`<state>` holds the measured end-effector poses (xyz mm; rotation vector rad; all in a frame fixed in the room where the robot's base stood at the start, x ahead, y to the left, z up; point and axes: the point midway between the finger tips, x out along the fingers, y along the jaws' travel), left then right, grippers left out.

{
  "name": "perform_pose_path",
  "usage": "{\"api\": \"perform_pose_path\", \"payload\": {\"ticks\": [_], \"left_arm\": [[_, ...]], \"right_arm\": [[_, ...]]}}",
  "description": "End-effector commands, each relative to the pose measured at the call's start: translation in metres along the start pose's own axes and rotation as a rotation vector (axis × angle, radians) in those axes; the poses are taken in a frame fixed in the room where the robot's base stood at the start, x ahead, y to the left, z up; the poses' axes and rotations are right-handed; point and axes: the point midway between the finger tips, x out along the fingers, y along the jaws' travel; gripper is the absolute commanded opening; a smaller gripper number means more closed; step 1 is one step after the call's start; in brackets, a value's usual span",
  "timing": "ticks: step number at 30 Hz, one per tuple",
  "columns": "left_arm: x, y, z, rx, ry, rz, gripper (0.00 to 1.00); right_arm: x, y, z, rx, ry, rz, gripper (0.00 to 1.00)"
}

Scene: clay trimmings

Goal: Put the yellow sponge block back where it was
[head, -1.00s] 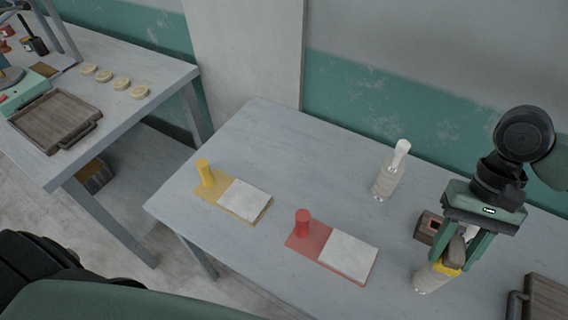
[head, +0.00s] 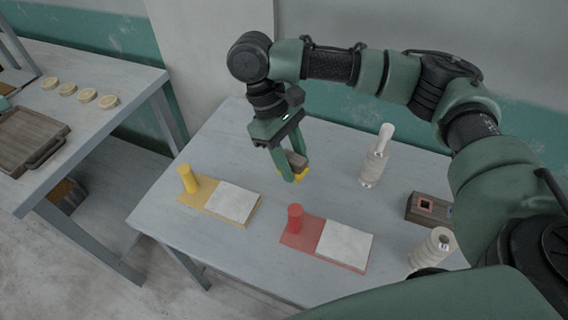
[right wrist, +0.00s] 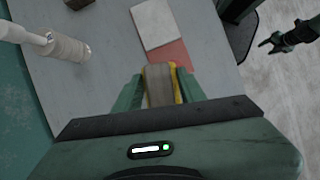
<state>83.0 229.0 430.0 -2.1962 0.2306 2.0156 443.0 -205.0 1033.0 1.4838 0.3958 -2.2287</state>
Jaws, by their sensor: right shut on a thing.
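My right gripper (head: 291,176) is shut on the yellow sponge block (head: 301,175), which has a grey-brown side. The block also shows between the fingers in the right wrist view (right wrist: 160,82). It is held over the back part of the table, right of the yellow mat (head: 192,199); its height above the table is hard to tell. The yellow mat bears a yellow cylinder (head: 187,179) and a pale slab (head: 234,202). My left gripper (right wrist: 268,44) shows small and dark at the right of the right wrist view; its jaw state is unclear.
A red mat (head: 297,239) bears a red cylinder (head: 295,218) and a pale slab (head: 345,243). A wooden block with coloured squares (head: 420,210) and a pale ribbed spool (head: 432,250) stand at the right. Another table (head: 105,130) is at left.

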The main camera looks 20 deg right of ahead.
Motion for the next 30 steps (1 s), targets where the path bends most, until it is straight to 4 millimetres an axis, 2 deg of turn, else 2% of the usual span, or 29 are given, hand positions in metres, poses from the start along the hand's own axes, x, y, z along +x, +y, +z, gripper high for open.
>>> {"api": "perform_pose_path", "payload": {"ticks": [1, 6, 15, 24, 30], "left_arm": [[0.008, 0.000, -0.001, 0.000, 0.002, -0.001, 0.55], [0.019, -0.003, -0.004, 0.000, 0.008, -0.004, 0.55], [0.040, -0.006, -0.004, -0.002, 0.011, -0.008, 0.55], [0.059, -0.008, -0.001, -0.002, 0.009, -0.010, 0.55], [0.066, -0.007, 0.002, -0.002, 0.006, -0.009, 0.55]], "right_arm": [[0.002, 0.008, -0.009, -0.075, 0.000, 0.036, 0.00], [-0.004, 0.036, -0.032, -0.367, 0.001, 0.161, 0.00], [-0.014, 0.086, -0.064, -0.878, 0.002, 0.370, 0.00], [-0.031, 0.137, -0.085, -1.357, 0.003, 0.573, 0.00], [-0.041, 0.158, -0.091, -1.562, 0.002, 0.657, 0.00]]}}
